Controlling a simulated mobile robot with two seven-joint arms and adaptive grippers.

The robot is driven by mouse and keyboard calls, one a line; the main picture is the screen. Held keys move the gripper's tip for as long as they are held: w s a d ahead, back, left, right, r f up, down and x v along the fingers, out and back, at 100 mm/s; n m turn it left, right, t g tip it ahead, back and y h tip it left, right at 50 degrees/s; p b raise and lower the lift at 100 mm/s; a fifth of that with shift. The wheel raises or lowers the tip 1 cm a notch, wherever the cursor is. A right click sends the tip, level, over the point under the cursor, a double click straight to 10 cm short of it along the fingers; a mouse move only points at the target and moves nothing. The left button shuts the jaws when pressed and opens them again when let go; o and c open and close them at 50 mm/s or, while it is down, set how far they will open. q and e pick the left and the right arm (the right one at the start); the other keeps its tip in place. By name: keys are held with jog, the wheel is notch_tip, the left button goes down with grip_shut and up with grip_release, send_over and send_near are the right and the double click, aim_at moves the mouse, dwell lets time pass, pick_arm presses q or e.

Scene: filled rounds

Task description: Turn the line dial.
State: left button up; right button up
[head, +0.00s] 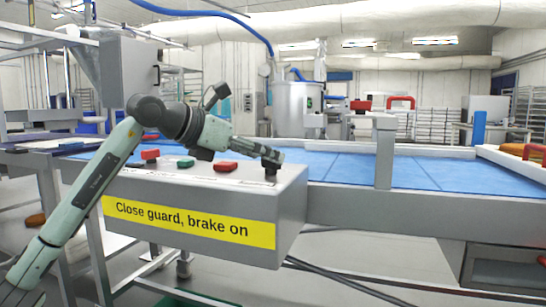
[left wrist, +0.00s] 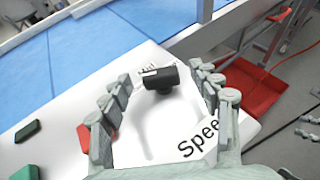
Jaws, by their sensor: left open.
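The line dial (left wrist: 160,77) is a black knob with a pale mark on its top. It stands on the white top of the control box (head: 290,180), at the box's right end in the head view. Part of a label reading "Spee" lies beside it. My left gripper (head: 271,157) reaches over the box from the left. In the left wrist view its two open fingers (left wrist: 161,76) stand on either side of the dial, with gaps visible between the fingers and the knob. In the head view the gripper partly covers the dial (head: 271,174).
The box top also holds red buttons (head: 150,155) (head: 225,167) and a green button (head: 186,163). A yellow sign (head: 190,222) on its front reads "Close guard, brake on". A blue conveyor belt (head: 345,167) with a grey rail post (head: 384,155) lies behind. A red tray (left wrist: 255,90) stands below.

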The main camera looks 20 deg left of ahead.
pick_arm(q)
jog(key=shift+x, duration=1.75)
pick_arm(e)
jog(key=shift+d+f, duration=0.25)
jog(key=shift+f, duration=0.05)
pick_arm(q)
jog(key=shift+c, duration=0.2)
